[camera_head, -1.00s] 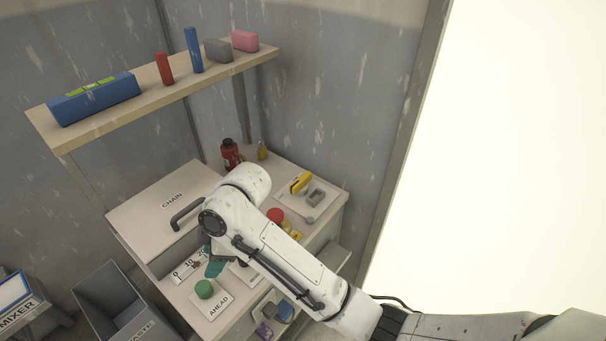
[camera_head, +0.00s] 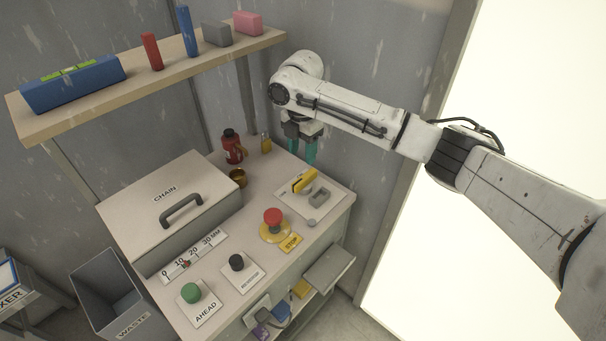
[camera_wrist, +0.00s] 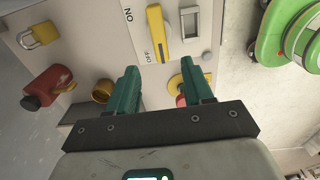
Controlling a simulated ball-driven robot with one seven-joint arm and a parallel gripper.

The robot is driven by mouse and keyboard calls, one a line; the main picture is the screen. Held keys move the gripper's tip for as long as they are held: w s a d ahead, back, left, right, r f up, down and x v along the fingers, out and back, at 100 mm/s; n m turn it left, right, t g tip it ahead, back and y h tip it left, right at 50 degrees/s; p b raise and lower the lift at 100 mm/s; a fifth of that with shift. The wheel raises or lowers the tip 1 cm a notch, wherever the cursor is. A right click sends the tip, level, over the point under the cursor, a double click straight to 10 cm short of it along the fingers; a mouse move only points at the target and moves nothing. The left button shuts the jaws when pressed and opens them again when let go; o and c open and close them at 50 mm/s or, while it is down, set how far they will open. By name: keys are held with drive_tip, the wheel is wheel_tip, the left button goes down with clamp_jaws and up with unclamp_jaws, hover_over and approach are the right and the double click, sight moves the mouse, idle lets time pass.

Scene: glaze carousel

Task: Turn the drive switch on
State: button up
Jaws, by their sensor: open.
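The drive switch is a yellow lever (camera_head: 304,181) on a pale plate (camera_head: 290,203) at the right rear of the console. In the wrist view the yellow lever (camera_wrist: 157,32) lies beside printed ON and OFF marks, its long side running up and down the picture. Which mark it is set to I cannot tell for sure. My gripper (camera_head: 303,157) is open and empty, with teal fingers pointing down above and behind the lever. In the wrist view my gripper (camera_wrist: 161,73) has its fingers apart, just below the lever in the picture, with no contact visible.
A red stop button (camera_head: 272,217), red bottle (camera_head: 231,147), yellow padlock (camera_head: 265,143) and brass cup (camera_head: 238,177) stand around. The shelf (camera_head: 150,85) overhangs at left, and a chain box (camera_head: 168,205) covers the left side.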

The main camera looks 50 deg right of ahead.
sight(302, 179)
wheel_tip(302, 179, down, 10)
drive_tip(key=shift+r+p, duration=0.15)
drive_tip(key=shift+p, duration=0.15)
drive_tip(key=shift+c, duration=0.3)
clamp_jaws()
